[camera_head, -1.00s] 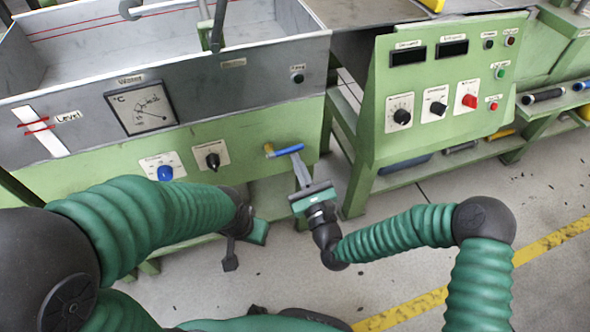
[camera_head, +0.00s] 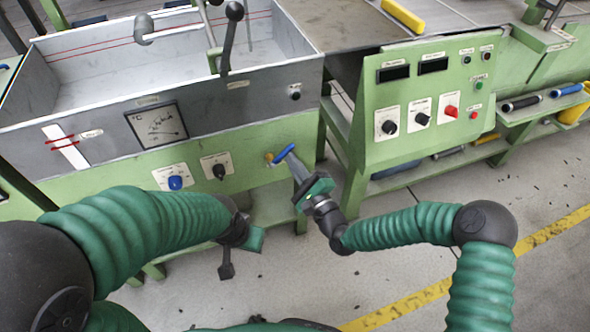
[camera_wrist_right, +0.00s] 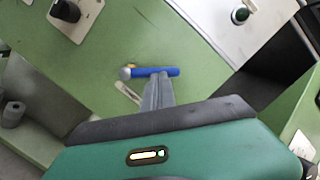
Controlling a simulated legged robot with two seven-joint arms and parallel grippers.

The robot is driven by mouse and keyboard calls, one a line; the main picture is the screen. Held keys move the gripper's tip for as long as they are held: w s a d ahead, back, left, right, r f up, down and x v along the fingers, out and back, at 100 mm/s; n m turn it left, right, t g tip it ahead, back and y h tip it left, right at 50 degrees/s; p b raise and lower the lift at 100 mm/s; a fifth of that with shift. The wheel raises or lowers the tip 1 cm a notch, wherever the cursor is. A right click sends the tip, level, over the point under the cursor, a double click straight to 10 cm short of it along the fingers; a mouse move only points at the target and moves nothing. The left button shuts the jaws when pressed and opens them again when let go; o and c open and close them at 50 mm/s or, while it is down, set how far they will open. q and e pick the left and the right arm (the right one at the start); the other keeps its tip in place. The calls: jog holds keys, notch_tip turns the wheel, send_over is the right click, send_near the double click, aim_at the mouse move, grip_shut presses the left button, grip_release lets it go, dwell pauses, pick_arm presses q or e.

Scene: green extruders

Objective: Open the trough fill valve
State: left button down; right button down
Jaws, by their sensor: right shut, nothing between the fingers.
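The trough fill valve has a blue lever handle (camera_head: 284,153) on a brass-coloured body (camera_head: 268,158), on the green front panel below the grey trough (camera_head: 60,112). In the right wrist view the blue handle (camera_wrist_right: 160,72) lies nearly level, just beyond the fingertips. My right gripper (camera_head: 292,157) is shut and empty. Its fingertips are at the handle, overlapping its lower edge in the right wrist view; whether they touch cannot be told. My left gripper (camera_head: 227,268) hangs low, in front of the trough stand and away from the valve; its jaws are unclear.
A blue knob (camera_head: 175,183) and a black knob (camera_head: 219,171) sit on the panel left of the valve. A green control box (camera_head: 432,100) with knobs and buttons stands to the right. Open floor (camera_head: 420,265) lies in front, with a yellow line.

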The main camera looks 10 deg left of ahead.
jog(key=n+p, duration=0.1)
jog(key=n, duration=0.1)
jog(key=a+r+n+g+p, duration=0.1)
jog(key=n, duration=0.1)
jog(key=s+a+r+n+p, duration=0.1)
jog(key=n+p, duration=0.1)
jog(key=shift+s, duration=0.1)
dwell(0.6)
